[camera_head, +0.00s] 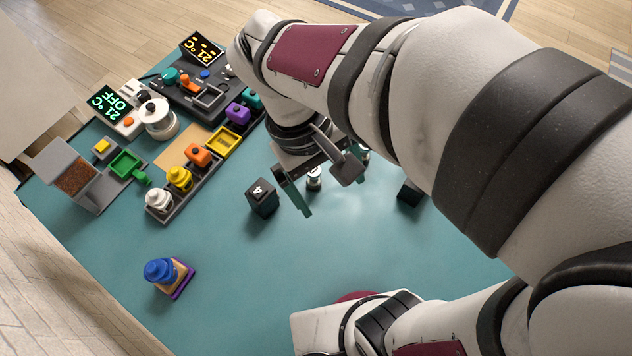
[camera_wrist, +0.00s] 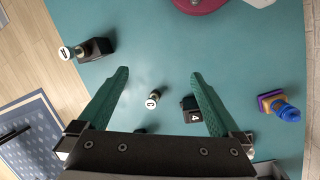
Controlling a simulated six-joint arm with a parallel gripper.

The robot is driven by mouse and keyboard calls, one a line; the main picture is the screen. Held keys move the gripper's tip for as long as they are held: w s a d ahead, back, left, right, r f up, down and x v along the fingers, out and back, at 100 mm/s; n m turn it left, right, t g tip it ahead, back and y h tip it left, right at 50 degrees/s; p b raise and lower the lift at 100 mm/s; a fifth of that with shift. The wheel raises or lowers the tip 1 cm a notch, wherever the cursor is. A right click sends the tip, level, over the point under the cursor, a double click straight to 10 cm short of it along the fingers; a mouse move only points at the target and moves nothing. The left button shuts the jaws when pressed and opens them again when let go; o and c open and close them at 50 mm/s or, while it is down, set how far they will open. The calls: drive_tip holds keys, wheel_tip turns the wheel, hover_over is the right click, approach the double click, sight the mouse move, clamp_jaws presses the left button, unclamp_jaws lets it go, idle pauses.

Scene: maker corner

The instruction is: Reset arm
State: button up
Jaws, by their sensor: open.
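My gripper (camera_head: 335,185) is above the teal mat with its green fingers spread and nothing between them. In the wrist view my gripper (camera_wrist: 160,73) is also open and empty. A small white-topped piece marked C (camera_wrist: 153,99) is below the gap; in the head view it is partly behind the gripper (camera_head: 314,183). A black block marked 4 (camera_head: 262,198) stands left of the gripper in the head view; it also shows in the wrist view (camera_wrist: 190,103). Another black block (camera_head: 410,192) is partly hidden by my arm.
A blue-topped stack (camera_head: 160,270) stands at the front left. A dark rack (camera_head: 190,205) holds several coloured pieces. The front middle of the teal mat (camera_head: 270,270) is clear.

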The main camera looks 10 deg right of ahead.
drive_tip(key=s+m+t+y, duration=0.1)
drive_tip(key=s+m+y, duration=0.3)
drive_tip(key=s+m, duration=0.4)
drive_tip(key=shift+a+f+m+y, duration=0.2)
drive_tip(key=shift+f+m+y, duration=0.15)
drive_tip(key=shift+m, duration=0.25)
